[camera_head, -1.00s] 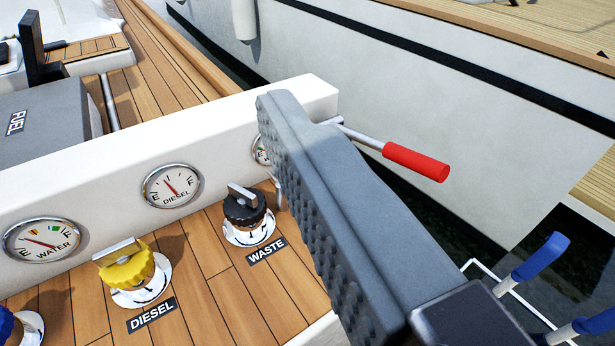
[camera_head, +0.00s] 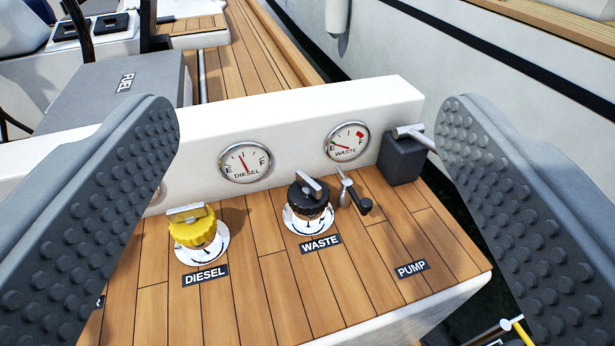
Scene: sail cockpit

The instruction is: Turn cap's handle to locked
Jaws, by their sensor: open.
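My gripper (camera_head: 308,150) is open. Its two studded grey fingers stand at the left and right of the view with nothing between them at their tips. Two filler caps show between the fingers on the wooden deck. The black waste cap (camera_head: 306,203) has a metal bar handle (camera_head: 309,185) on top and sits on a white ring over the WASTE label. The yellow diesel cap (camera_head: 194,230), with its own metal handle, sits to the left over the DIESEL label. The gripper touches neither cap. Which cap is meant cannot be told.
A small lever with a black knob (camera_head: 365,206) stands right of the waste cap. A dark pump block (camera_head: 402,158) is farther right. Behind is a white ledge (camera_head: 290,114) with diesel and waste gauges. The planks near the PUMP label (camera_head: 412,269) are clear.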

